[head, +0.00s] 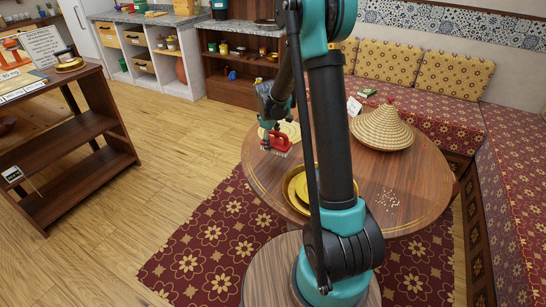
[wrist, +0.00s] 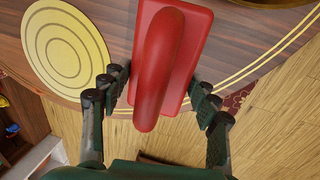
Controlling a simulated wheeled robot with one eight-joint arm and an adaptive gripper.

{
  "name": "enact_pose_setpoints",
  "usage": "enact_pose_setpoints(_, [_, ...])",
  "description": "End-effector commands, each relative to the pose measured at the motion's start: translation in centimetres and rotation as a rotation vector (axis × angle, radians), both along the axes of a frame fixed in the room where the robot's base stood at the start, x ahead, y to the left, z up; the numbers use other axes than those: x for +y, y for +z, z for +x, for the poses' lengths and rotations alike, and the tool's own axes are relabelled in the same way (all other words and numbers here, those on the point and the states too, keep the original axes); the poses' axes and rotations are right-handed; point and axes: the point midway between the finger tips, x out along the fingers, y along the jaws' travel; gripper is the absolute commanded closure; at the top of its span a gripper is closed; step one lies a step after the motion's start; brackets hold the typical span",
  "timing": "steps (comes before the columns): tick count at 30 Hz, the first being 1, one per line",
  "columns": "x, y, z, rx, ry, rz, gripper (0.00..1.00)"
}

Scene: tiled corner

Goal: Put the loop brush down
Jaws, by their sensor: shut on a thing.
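The loop brush (head: 279,143) is red, with a raised red handle and pale bristles below. It is over the left part of the round wooden table (head: 425,185), beside a pale yellow ringed mat (head: 291,130). My gripper (head: 268,137) is shut on the brush from above. In the wrist view, the brush (wrist: 172,60) lies between the two dark fingers of my gripper (wrist: 160,88), and the mat (wrist: 68,50) is to its left. I cannot tell whether the bristles touch the tabletop. My arm hides part of the table's middle.
A golden tray (head: 292,192) is partly behind my arm. A woven cone-lidded basket (head: 382,127) stands at the table's back right, with pale crumbs (head: 387,200) in front. A sofa (head: 440,115) curves behind. A wooden shelf (head: 70,145) stands left, with open floor (head: 185,150) between.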

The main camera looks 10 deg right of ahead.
Motion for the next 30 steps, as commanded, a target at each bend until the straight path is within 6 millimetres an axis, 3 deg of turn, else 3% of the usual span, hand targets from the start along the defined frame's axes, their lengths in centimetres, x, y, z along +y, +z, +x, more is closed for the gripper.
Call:
enact_pose_setpoints(4, [0.0,-3.0,0.0,0.0,0.0,0.0,0.76])
enact_pose_setpoints(13, [0.0,-5.2,0.0,0.0,-0.001,0.0,0.76])
enact_pose_setpoints(19, [0.0,-7.8,0.1,0.0,-0.001,0.0,0.76])
enact_pose_setpoints(30, [0.0,-8.4,0.0,0.0,-0.001,0.0,0.76])
